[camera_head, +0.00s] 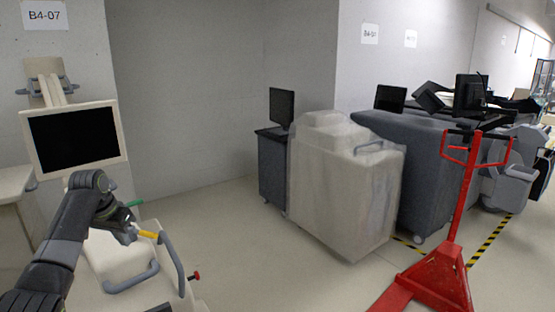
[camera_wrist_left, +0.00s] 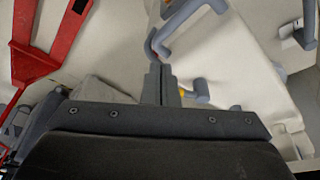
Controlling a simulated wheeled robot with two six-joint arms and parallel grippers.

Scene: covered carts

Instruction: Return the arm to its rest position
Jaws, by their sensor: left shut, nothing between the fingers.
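My left arm comes in from the left in the head view, dark grey and bent at the elbow. My left gripper (camera_head: 136,232) is above the white cart with the monitor, near its blue-grey handle. In the left wrist view the fingers (camera_wrist_left: 161,84) are closed together with nothing between them. A small yellow part (camera_head: 149,235) shows just beside the fingertips; I cannot tell whether they touch it. My right arm and gripper are not in view.
The white cart (camera_head: 115,258) with a black-screened monitor (camera_head: 76,138) stands close at the left. A plastic-covered cart (camera_head: 340,190), a grey covered cart (camera_head: 425,165) and a red pallet jack (camera_head: 437,277) stand to the right. Floor between is clear.

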